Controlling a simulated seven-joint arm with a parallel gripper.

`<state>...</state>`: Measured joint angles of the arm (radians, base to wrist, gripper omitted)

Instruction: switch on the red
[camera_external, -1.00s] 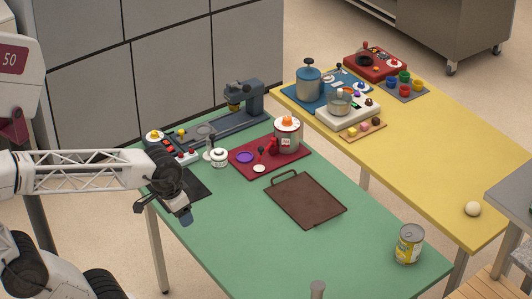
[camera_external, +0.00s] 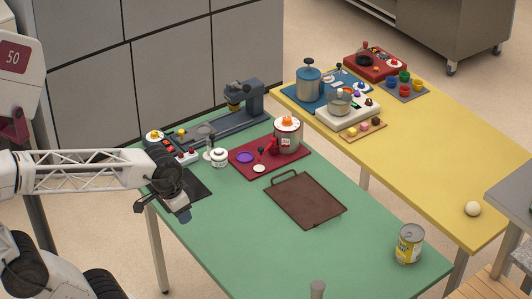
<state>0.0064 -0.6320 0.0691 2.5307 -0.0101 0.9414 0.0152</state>
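A dark red board (camera_external: 286,160) lies on the green table (camera_external: 370,245). It bears a silver pot with an orange-red top (camera_external: 288,133), a red part (camera_external: 272,146), a small dark lever (camera_external: 261,151), a purple ring (camera_external: 245,157) and a white disc (camera_external: 259,168). A red unit (camera_external: 376,64) with a black round part and a white dial stands at the far end of the yellow table (camera_external: 440,150). My gripper (camera_external: 184,215) points down at the green table's left edge, left of the red board and apart from it. Its fingers are too small to read.
A blue-grey machine (camera_external: 240,105), a row of buttons (camera_external: 184,154) and a white jar (camera_external: 219,157) stand behind the gripper. A brown tray (camera_external: 305,199) lies mid-table, with a can (camera_external: 408,244) at the near right. The green table's front is mostly clear.

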